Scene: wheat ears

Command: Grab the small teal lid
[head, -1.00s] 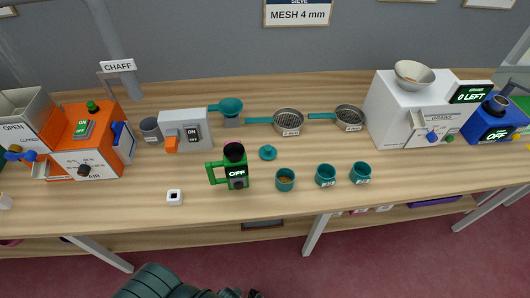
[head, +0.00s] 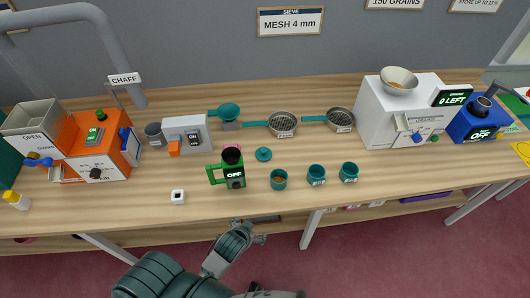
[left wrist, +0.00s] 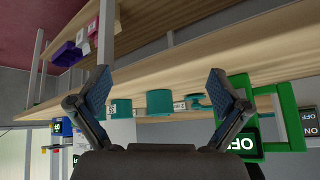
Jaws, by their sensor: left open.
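The small teal lid (head: 264,154) lies flat on the wooden table in the head view, right of the green grinder (head: 233,170) and just behind the front row of teal cups. My left gripper (head: 260,232) is in front of the table's front edge, well short of the lid. In the left wrist view the left gripper (left wrist: 158,100) is open with nothing between its fingers. My right gripper is not in view.
Teal cups (head: 316,174) stand right of the grinder. A small white block (head: 178,196) sits near the front left. The table front (head: 250,206) is clear.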

